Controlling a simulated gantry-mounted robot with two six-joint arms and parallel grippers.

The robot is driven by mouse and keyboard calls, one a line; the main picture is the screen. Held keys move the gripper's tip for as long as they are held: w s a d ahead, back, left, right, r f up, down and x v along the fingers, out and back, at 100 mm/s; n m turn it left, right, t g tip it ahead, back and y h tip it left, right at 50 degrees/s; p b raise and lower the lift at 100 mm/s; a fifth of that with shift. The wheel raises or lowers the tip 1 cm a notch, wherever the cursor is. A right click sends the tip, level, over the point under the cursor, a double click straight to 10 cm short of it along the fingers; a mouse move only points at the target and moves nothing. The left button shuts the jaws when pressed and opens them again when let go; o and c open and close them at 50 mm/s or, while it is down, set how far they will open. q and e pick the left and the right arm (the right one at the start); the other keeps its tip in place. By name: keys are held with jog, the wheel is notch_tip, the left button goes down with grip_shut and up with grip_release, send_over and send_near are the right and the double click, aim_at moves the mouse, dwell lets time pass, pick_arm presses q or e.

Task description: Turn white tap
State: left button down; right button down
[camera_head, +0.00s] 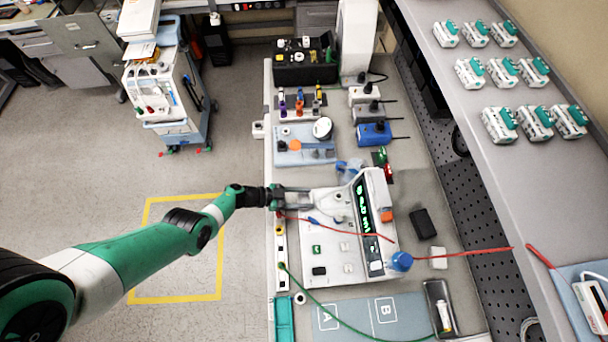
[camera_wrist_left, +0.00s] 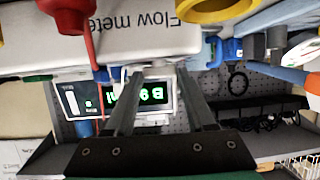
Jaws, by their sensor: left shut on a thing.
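The white flow meter unit (camera_head: 376,190) stands on the bench with a dark display and green digits. In the left wrist view its label (camera_wrist_left: 205,10) and lit display (camera_wrist_left: 118,98) appear upside down. My right gripper is not in view.
A red hose (camera_head: 345,231) crosses beside the gripper, and a green hose (camera_head: 330,315) runs along the front. A red part (camera_wrist_left: 82,30) and a blue fitting (camera_wrist_left: 230,48) sit close to the fingers.

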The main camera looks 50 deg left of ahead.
pick_arm(q)
jog(key=shift+a+m+h, duration=0.1)
jog(key=shift+m+h, duration=0.3)
jog(key=shift+h, duration=0.2)
jog(key=shift+c, duration=1.2)
grip_release()
jog(key=shift+s+a+r, duration=0.15)
jog(key=shift+s+r, duration=0.05)
jog(key=shift+r, duration=0.05)
jog(key=p+v, duration=0.4)
jog(key=v, duration=0.7)
jog(key=shift+p, duration=0.4)
